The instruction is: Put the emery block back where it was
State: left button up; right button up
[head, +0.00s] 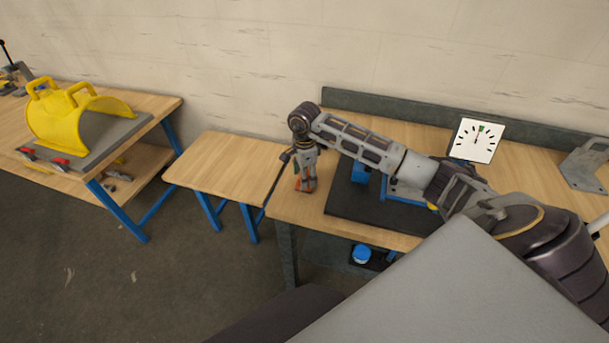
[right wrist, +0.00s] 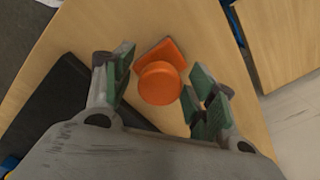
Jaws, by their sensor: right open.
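The orange block with a round knob on a square base, which I take as the emery block (right wrist: 160,83), sits on the bare wood of the bench in the right wrist view. My right gripper (right wrist: 160,78) is open, with its green-padded fingers on either side of the knob. My left gripper is in neither view.
A dark mat (head: 345,203) with blue parts lies right of the gripper, partly behind my arm. A dial panel (head: 475,140) and grey bracket (head: 583,165) stand further right. A lower wooden table (head: 225,165) and a bench with a yellow guard (head: 70,115) stand left.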

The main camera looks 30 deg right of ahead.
jog(key=shift+r, duration=0.2)
jog(key=shift+r, duration=0.65)
notch_tip(320, 180, up, 11)
jog(key=b, duration=0.2)
jog(key=shift+f, duration=0.2)
jog(key=shift+d, duration=0.1)
dwell(0.3)
